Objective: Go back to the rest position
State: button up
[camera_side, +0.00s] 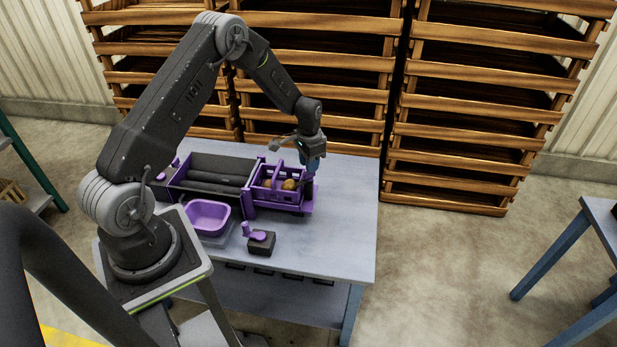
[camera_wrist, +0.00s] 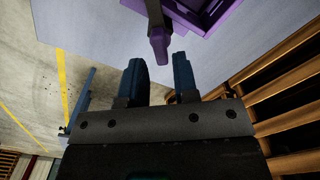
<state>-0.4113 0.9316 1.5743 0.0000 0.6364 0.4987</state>
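My gripper (camera_side: 311,164) is at the right end of the purple crate (camera_side: 292,207) in the side view, above the table. In the wrist view its two blue fingers (camera_wrist: 160,78) stand apart with nothing seen between them. A purple-tipped part (camera_wrist: 159,45) shows just beyond the fingertips, near a purple frame (camera_wrist: 205,15). I cannot tell whether the fingers touch it. Several potatoes (camera_side: 289,185) lie in the purple crate in the side view.
The grader's dark rollers (camera_side: 215,178) lie left of the crate. A purple tub (camera_side: 207,216) and a small black block with a purple top (camera_side: 260,242) stand in front. The table's right side (camera_side: 350,220) is bare. Slatted wooden crates (camera_side: 470,110) stand stacked behind.

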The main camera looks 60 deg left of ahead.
aim_at(309, 177)
jog(key=shift+f, duration=2.45)
jog(key=shift+c, duration=0.2)
jog(key=shift+c, duration=1.3)
jog(key=m, duration=0.8)
